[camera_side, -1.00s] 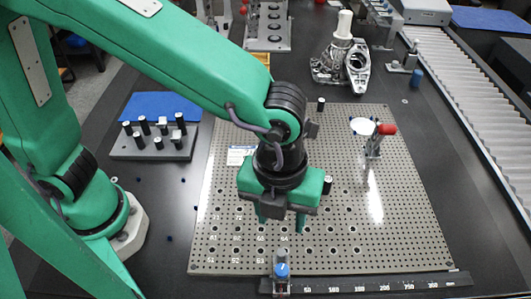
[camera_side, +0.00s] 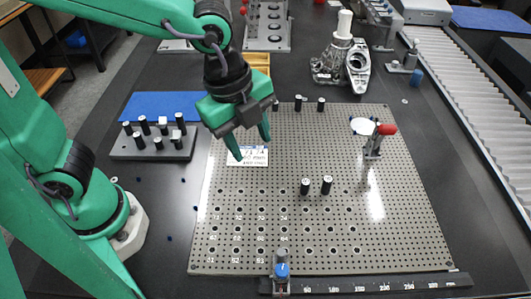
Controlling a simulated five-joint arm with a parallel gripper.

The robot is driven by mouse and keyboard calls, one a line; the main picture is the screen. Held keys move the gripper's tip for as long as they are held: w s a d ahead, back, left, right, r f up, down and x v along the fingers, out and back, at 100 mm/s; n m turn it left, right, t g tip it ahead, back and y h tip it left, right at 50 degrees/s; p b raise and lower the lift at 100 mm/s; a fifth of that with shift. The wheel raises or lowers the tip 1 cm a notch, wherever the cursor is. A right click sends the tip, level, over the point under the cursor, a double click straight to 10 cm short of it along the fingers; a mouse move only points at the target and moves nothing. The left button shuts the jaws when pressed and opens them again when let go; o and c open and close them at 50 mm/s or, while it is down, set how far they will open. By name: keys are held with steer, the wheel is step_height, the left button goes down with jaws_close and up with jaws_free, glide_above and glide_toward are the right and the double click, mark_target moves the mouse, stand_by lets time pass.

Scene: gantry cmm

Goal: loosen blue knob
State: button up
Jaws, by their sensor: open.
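The blue knob (camera_side: 282,270) sits on a small metal clamp block (camera_side: 281,256) at the front edge of the perforated plate, by the black ruler rail (camera_side: 370,284). My gripper (camera_side: 251,150) is open and empty, with its green fingers pointing down above the back left part of the plate. It is well behind the knob and apart from it. The knob is in full view.
The perforated plate (camera_side: 400,225) carries black pins (camera_side: 327,185) and a red-tipped toggle clamp (camera_side: 374,140). A pin block (camera_side: 150,148) stands left, a metal casting (camera_side: 341,65) behind, a roller conveyor (camera_side: 470,95) right. The plate's front is mostly clear.

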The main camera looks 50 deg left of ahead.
steer(key=a+r+n+t, duration=0.1)
steer(key=a+r+n, duration=0.1)
steer(key=a+n, duration=0.7)
steer(key=shift+s+a+r+t, duration=0.25)
steer(key=shift+a+r+t, duration=0.05)
steer(key=shift+a, duration=0.1)
steer(key=m+g+y, duration=0.1)
steer(key=m+g, duration=0.3)
steer(key=m, duration=0.5)
glide_above(282, 269)
step_height(282, 269, down, 10)
steer(key=shift+d+f, duration=0.1)
steer(key=shift+f, duration=3.9)
